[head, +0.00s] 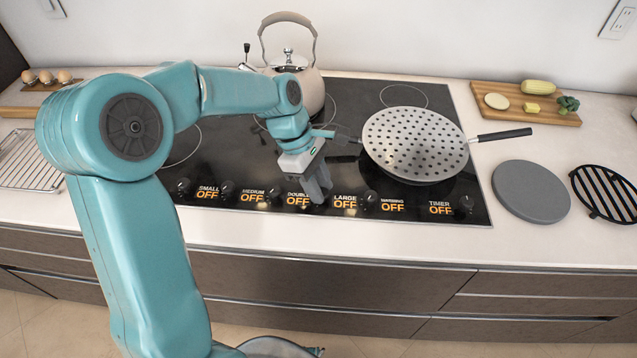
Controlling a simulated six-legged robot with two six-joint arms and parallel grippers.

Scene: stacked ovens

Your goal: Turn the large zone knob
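The black cooktop (240,150) has a row of small black knobs and orange OFF readouts along its front edge. The LARGE readout (345,201) shows OFF. A dark knob (370,197) is visible just right of that readout. My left gripper (319,192) points down at the front edge between the DOUBLE and LARGE readouts, and covers the panel there. Any knob under its fingers is hidden. I cannot tell whether the fingers are apart or closed, or whether they touch a knob. My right gripper is not in view.
A perforated round pan lid (415,143) lies over a pan on the right of the cooktop, its handle pointing right. A kettle (302,80) stands at the back. A cutting board (500,104), grey disc (531,191) and black rack (606,193) lie on the right.

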